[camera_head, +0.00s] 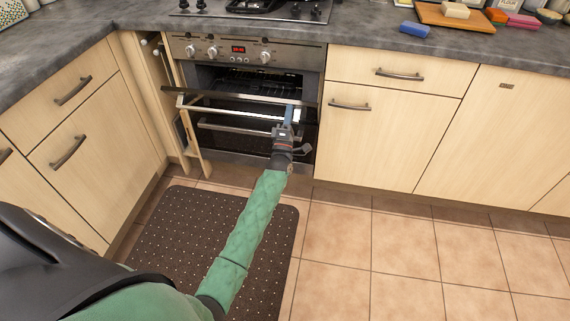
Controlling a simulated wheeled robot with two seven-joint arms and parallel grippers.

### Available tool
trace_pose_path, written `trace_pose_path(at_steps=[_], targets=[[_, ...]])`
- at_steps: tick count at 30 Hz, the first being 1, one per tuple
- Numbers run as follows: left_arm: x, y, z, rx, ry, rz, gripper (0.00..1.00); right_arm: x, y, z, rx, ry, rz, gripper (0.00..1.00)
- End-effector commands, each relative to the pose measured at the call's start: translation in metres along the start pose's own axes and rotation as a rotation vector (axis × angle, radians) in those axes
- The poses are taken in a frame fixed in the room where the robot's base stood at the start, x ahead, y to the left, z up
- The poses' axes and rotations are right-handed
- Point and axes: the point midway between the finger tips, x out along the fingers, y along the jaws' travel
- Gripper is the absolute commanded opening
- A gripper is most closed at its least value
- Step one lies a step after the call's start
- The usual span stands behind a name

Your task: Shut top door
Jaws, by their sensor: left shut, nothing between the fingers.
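The oven (180,48) is built into the counter front. Its top door (215,104) is partly open, hinged down and tilted outward, and a dark cavity with a rack (255,82) shows above it. My left gripper (289,112), at the end of the green arm, is shut and empty at the right part of the top door. I cannot tell whether it touches the door. A lower handle (235,128) shows beneath the top door. My right gripper is out of view.
A narrow cabinet unit (187,135) stands open left of the oven. A dotted dark mat (175,230) lies on the tiled floor. Closed cabinets (390,130) flank the oven. A cutting board (450,19) and a blue block (414,30) lie on the counter.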

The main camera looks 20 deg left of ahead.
Motion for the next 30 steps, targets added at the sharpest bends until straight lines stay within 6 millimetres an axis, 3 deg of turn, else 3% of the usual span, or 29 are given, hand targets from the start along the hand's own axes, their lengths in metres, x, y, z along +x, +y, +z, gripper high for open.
trace_pose_path(at_steps=[24,30], targets=[[0.046,0.007,0.000,-0.002,0.001,-0.183,0.00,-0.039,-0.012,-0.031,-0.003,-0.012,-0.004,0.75],[0.064,0.006,0.001,-0.003,0.002,-0.256,0.00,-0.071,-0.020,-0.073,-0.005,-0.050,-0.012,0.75]])
